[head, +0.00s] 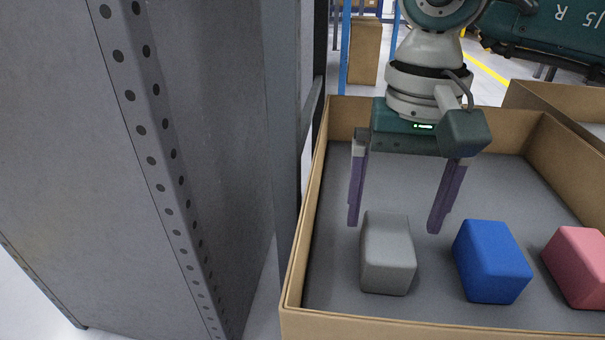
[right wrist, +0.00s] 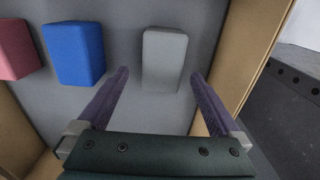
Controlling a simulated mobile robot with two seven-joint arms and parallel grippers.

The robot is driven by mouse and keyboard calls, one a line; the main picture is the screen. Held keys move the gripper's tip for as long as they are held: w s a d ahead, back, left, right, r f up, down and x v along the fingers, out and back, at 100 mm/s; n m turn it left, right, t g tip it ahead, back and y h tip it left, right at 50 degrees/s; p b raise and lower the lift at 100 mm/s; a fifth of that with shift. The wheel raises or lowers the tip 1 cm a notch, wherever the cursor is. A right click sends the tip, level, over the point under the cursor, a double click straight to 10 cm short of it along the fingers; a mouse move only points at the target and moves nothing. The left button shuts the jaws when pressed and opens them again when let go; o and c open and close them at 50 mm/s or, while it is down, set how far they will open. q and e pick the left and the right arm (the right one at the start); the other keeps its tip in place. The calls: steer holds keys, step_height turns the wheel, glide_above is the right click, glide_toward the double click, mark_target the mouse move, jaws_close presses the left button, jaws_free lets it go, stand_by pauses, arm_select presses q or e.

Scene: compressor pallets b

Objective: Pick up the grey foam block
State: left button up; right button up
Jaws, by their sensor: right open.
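The grey foam block (head: 388,254) lies on the floor of a cardboard box near its front left corner. My right gripper (head: 394,228) is open and empty, pointing down, with its two purple fingers apart above and behind the grey block. In the right wrist view the grey foam block (right wrist: 164,60) lies ahead of the open right gripper (right wrist: 160,76), in line with the gap between its fingers. No finger is seen touching it. My left gripper is not in view.
A blue block (head: 491,261) and a pink block (head: 581,266) lie to the right of the grey one. The cardboard box (head: 430,329) has low walls. A tall grey perforated metal post (head: 170,150) stands close at the left. The box floor behind the blocks is clear.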

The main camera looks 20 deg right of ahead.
mark_target(389, 231)
step_height(389, 231, down, 6)
steer(key=b, duration=0.3)
steer(key=shift+a+b, duration=0.15)
steer(key=shift+b, duration=0.2)
steer(key=shift+r, duration=0.1)
steer(key=c, duration=1.4)
